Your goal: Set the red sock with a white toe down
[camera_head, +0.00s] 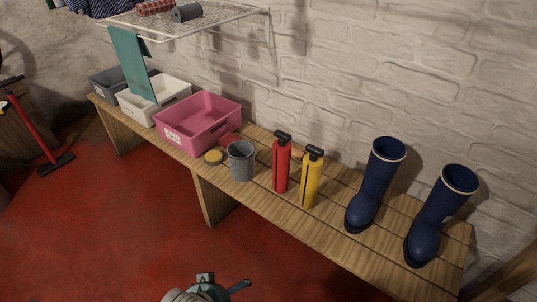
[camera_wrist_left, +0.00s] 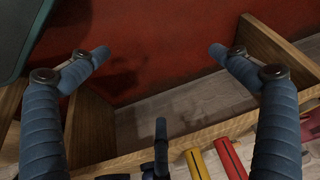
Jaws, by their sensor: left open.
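I cannot make out a red sock with a white toe for sure in either view. A small red item (camera_head: 229,137) lies on the bench behind the grey cup in the head view, partly hidden, and I cannot tell what it is. Part of my arm shows at the bottom of the head view. My right gripper is not in view.
The wooden bench (camera_head: 330,228) holds grey, white and pink bins (camera_head: 212,133), a grey cup (camera_head: 241,160), red (camera_head: 282,165) and yellow (camera_head: 312,180) bottles, and blue boots (camera_head: 376,185). A wire rack (camera_head: 225,22) hangs above, with a teal cloth (camera_head: 132,62).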

